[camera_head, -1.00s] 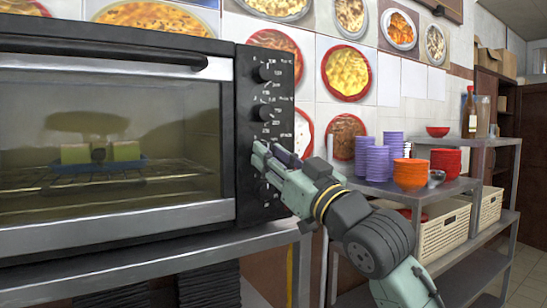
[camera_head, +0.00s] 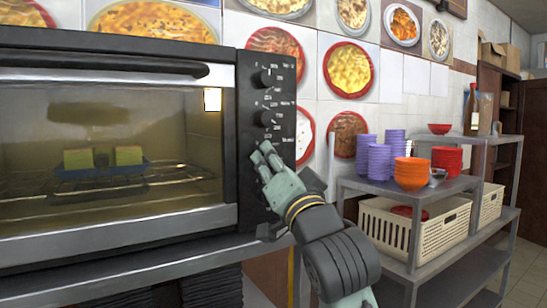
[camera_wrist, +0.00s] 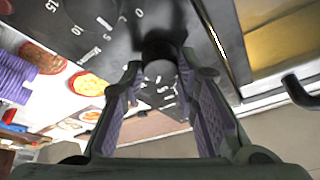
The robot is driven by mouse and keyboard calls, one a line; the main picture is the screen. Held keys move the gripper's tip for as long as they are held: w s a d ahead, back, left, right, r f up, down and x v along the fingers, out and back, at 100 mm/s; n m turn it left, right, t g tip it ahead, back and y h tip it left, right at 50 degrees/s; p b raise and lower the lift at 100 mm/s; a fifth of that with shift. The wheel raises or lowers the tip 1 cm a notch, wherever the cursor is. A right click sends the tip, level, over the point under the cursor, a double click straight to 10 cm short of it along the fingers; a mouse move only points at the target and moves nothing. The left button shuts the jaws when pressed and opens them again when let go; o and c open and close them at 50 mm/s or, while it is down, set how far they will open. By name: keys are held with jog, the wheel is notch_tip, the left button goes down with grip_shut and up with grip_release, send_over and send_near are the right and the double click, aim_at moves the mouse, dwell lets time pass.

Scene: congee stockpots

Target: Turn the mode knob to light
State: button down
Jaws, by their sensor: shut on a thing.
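The black oven (camera_head: 120,228) stands at the left in the head view, with a column of black knobs on its right panel (camera_head: 280,85). My gripper (camera_head: 262,155) is at the third knob position from the top. In the wrist view the fingers of my gripper (camera_wrist: 160,75) are closed around a round black knob (camera_wrist: 160,45), which I take as the mode knob. The head view hides this knob behind the fingers, and its label cannot be read. A lamp (camera_head: 212,99) glows inside the oven, at the upper right behind the glass.
Two green blocks (camera_head: 129,155) sit in a blue dish on the oven rack. Right of my arm, a metal shelf (camera_head: 400,187) carries purple and orange stacked bowls (camera_head: 411,174), with cream baskets (camera_head: 440,225) below. Two other knobs (camera_head: 264,80) sit above my gripper.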

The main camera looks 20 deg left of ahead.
jog(key=shift+m+h, duration=0.3)
jog(key=shift+m, duration=0.2)
jog(key=c, duration=1.2)
grip_release()
jog(key=shift+c, duration=0.2)
jog(key=v, duration=0.7)
jog(key=shift+s+f, duration=0.15)
jog(key=shift+s, duration=0.1)
